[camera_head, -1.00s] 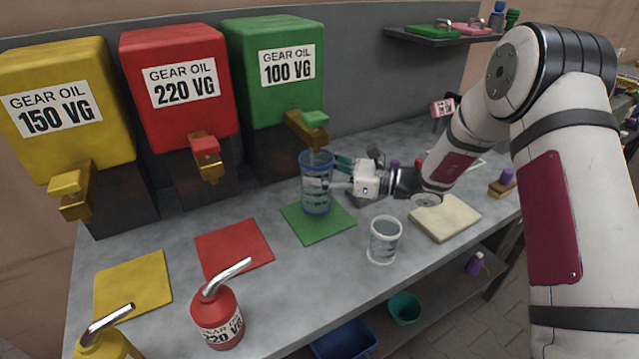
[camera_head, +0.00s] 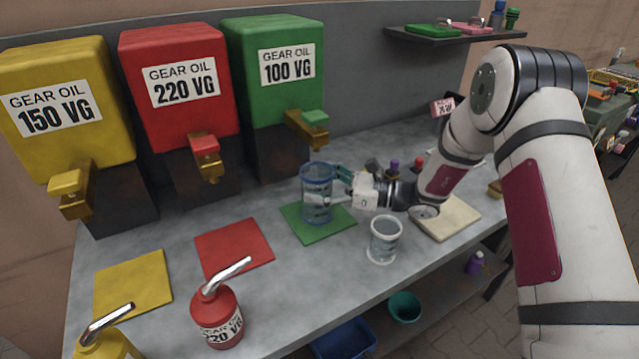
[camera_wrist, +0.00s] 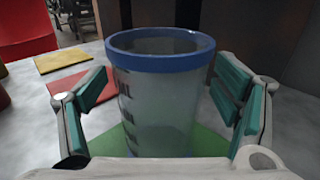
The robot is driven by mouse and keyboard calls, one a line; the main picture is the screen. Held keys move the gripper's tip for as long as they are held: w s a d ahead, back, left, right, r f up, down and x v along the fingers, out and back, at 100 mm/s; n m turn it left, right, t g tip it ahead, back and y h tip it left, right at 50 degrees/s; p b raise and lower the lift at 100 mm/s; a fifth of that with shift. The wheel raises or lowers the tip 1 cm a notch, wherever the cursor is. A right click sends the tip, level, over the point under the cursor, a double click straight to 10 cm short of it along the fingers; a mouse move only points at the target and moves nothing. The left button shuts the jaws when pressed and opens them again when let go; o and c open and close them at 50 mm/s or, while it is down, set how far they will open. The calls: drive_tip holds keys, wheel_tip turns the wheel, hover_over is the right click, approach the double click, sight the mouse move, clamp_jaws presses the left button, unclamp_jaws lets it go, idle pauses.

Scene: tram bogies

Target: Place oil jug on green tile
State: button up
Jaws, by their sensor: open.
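The oil jug, a clear measuring jug with a blue rim and base (camera_head: 317,204), stands upright on the green tile (camera_head: 309,234), in front of the green dispenser. In the wrist view the jug (camera_wrist: 165,95) fills the middle, with markings on its left side, and the green tile (camera_wrist: 208,143) shows behind it. My gripper (camera_head: 338,188) reaches in from the right at the jug's side. Its teal-padded fingers (camera_wrist: 160,100) are open on either side of the jug, with gaps visible at both sides. The far finger is partly hidden behind the jug in the head view.
The green dispenser's tap (camera_head: 308,125) hangs just above the jug. A red tile (camera_head: 234,247), yellow tile (camera_head: 132,283) and red oil can (camera_head: 217,315) lie left.

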drive_tip(key=shift+r, duration=0.2)
drive_tip(key=shift+d, duration=0.4)
drive_tip(key=s+d, duration=0.2)
drive_tip(key=d, duration=0.9)
drive_tip(key=s+r+n+g+h, duration=0.35)
drive_tip(key=s+r+n, duration=0.25)
drive_tip(key=s, duration=0.4)
drive_tip(key=s+r+n+g+h, duration=0.2)
drive_tip(key=s+r+n+h, duration=0.3)
drive_tip(key=s, duration=0.5)
drive_tip(key=s+d+r+n+t+h, duration=0.1)
drive_tip(key=s+d+n+t+h, duration=0.1)
drive_tip(key=s+d+n+h, duration=0.2)
drive_tip(key=s+d+r+n+t+h, duration=0.2)
drive_tip(key=s+d+n+h, duration=0.3)
drive_tip(key=s+d, duration=0.3)
drive_tip(key=s+t, duration=0.1)
drive_tip(key=s, duration=0.3)
drive_tip(key=shift+d+b, duration=0.2)
drive_tip(key=shift+b, duration=0.2)
drive_tip(key=shift+s+r, duration=0.1)
